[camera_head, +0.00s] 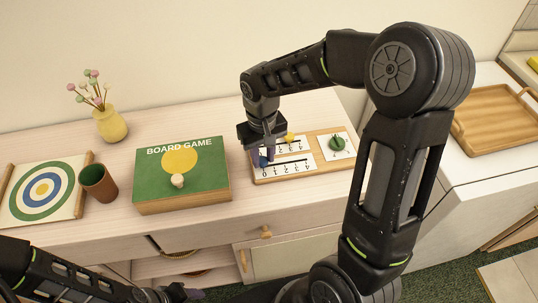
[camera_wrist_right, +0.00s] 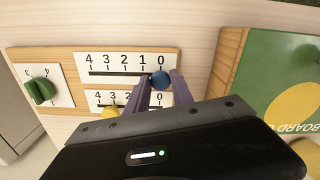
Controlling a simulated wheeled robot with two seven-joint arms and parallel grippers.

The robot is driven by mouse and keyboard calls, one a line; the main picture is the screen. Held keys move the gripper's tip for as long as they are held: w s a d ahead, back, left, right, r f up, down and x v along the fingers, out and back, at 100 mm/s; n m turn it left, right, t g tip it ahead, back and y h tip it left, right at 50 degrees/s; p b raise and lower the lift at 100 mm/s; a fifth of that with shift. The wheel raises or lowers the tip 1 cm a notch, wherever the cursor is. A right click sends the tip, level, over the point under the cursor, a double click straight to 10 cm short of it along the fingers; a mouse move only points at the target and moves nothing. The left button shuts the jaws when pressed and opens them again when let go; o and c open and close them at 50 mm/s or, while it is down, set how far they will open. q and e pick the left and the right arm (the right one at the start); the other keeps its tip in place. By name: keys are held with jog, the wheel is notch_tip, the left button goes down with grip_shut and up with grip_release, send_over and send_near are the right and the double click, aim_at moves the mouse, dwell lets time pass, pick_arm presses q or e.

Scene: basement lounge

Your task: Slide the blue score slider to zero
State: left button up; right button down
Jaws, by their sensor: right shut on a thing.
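The score board (camera_head: 315,174) lies on the wooden cabinet top, with two numbered tracks and a green dial. The blue score slider (camera_wrist_right: 160,80) is a round knob on the track nearer the cabinet's front edge. It stands at the 0 mark, at the track's end. My right gripper (camera_wrist_right: 161,90) is shut on it, one purple finger on each side; in the head view this gripper (camera_head: 262,159) partly hides the knob. My left gripper (camera_head: 178,293) is at the bottom edge of the head view, away from the board; its jaws are not clear.
A yellow slider (camera_head: 290,137) is on the other track, and the green dial (camera_head: 337,143) is at the board's right. A green board game box (camera_head: 183,200) stands left of the board. A brown cup (camera_head: 99,183), target board (camera_head: 41,192) and yellow vase (camera_head: 110,124) are farther left.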

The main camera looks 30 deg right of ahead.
aim_at(261, 161)
jog(key=c, duration=1.1)
grip_release()
jog(key=shift+w+a, duration=0.15)
jog(key=shift+a, duration=0.15)
jog(key=shift+d, duration=0.1)
notch_tip(261, 161, up, 8)
jog(key=shift+f+b, duration=0.1)
jog(key=shift+b, duration=0.3)
